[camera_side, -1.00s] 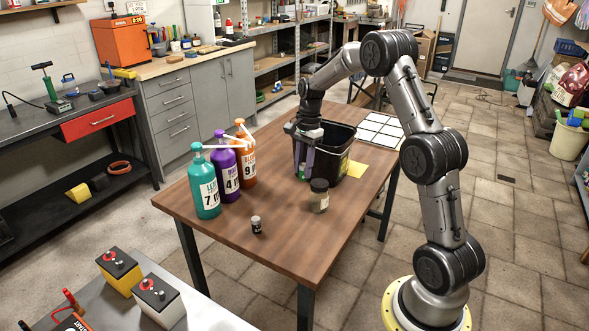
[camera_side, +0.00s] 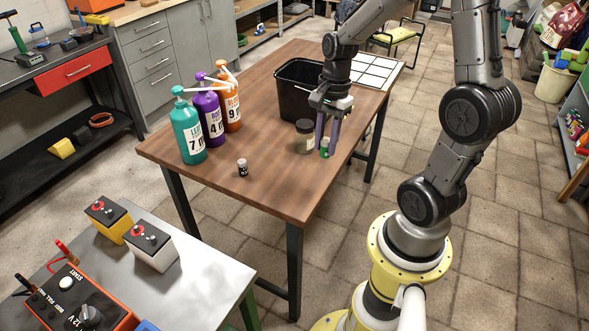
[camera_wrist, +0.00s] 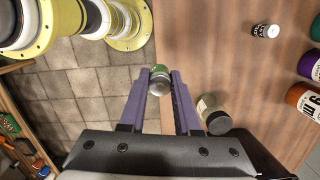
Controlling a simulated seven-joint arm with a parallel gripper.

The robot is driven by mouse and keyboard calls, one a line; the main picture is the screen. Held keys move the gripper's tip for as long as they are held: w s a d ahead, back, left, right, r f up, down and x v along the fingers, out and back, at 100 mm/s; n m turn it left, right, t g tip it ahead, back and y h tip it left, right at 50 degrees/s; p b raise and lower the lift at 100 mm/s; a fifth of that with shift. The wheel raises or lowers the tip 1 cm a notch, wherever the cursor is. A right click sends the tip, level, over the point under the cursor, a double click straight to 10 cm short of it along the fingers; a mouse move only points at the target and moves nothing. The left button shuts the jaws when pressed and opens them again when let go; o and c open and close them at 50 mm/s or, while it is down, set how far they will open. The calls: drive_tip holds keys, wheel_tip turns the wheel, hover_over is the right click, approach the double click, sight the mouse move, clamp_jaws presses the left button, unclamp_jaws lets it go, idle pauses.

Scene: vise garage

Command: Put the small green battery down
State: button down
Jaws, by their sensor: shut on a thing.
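My gripper (camera_side: 325,146) is shut on the small green battery (camera_side: 324,153), near the right edge of the wooden table (camera_side: 240,190). In the wrist view the battery (camera_wrist: 160,71) shows its green side and silver end between the purple fingertips (camera_wrist: 159,84), in line with the table edge. I cannot tell whether it touches the tabletop. A small white-and-black battery (camera_side: 242,167) stands apart near the table's front; it also shows in the wrist view (camera_wrist: 265,31).
A glass jar with a dark lid (camera_side: 304,138) stands close beside my gripper. The black bin (camera_side: 296,92) is behind it. Teal (camera_side: 187,130), purple (camera_side: 208,115) and orange (camera_side: 229,105) bottles stand at the left. The table's front middle is clear.

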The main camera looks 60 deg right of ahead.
drive_tip(key=w+d+f, duration=0.1)
drive_tip(key=w+f, duration=0.1)
drive_tip(key=w, duration=0.1)
drive_tip(key=w+d+f, duration=0.1)
drive_tip(key=w+f, duration=0.2)
drive_tip(key=w+d+f, duration=0.1)
drive_tip(key=w+f, duration=0.1)
drive_tip(key=w, duration=0.1)
drive_tip(key=shift+f, duration=0.3)
drive_tip(key=shift+w+d+f, duration=0.15)
drive_tip(key=shift+w+f, duration=0.4)
drive_tip(key=shift+f, duration=1.6)
drive_tip(key=shift+f, duration=0.1)
drive_tip(key=c, duration=0.6)
unclamp_jaws()
